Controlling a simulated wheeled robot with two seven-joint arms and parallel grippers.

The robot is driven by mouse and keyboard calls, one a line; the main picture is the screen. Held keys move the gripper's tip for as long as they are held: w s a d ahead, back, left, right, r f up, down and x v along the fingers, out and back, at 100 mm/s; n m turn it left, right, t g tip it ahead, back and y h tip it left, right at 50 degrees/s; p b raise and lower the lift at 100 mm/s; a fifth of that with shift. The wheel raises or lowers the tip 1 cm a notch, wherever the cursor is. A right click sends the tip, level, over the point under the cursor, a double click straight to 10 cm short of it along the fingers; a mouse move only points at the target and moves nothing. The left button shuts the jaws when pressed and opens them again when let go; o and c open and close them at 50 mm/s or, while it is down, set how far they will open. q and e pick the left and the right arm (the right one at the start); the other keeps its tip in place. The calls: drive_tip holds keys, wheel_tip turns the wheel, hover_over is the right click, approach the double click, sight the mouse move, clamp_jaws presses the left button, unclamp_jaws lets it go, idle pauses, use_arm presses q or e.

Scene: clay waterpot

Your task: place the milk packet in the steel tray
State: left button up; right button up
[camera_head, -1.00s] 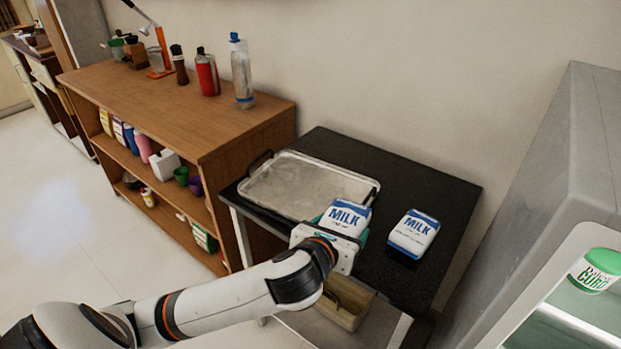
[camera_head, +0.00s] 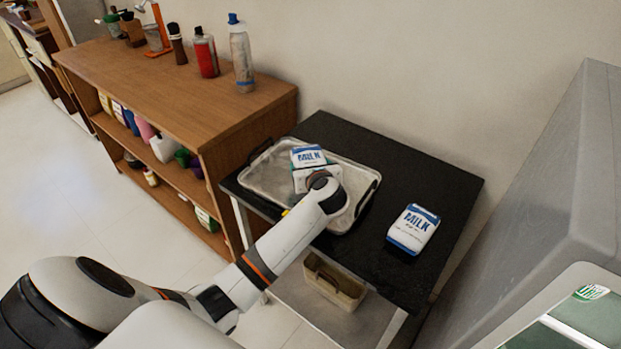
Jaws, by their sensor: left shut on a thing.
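A blue and white milk packet (camera_head: 308,156) is held in my left gripper (camera_head: 311,168), which is shut on it. The packet appears over the steel tray (camera_head: 262,180); whether it touches the tray floor is hidden by the gripper. The tray is a shallow grey metal one with dark handles, lying on the black table. A second milk packet (camera_head: 414,229) lies on the bare table to the right of the tray. My right gripper is not in view.
A wooden shelf (camera_head: 170,85) with bottles on top stands to the left. A beige basket (camera_head: 334,283) sits below the table. A grey cabinet (camera_head: 540,190) rises at the right.

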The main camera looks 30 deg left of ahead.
use_arm(q)
wheel_tip(320, 180, down, 3)
drive_tip(key=shift+f, duration=0.1)
drive_tip(key=shift+f+b, duration=0.3)
drive_tip(key=shift+f, duration=0.05)
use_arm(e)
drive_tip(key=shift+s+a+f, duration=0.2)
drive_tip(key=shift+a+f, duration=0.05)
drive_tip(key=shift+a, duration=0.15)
use_arm(q)
drive_tip(key=o, duration=1.1)
drive_tip(key=shift+f, duration=0.15)
drive_tip(key=shift+o, duration=0.2)
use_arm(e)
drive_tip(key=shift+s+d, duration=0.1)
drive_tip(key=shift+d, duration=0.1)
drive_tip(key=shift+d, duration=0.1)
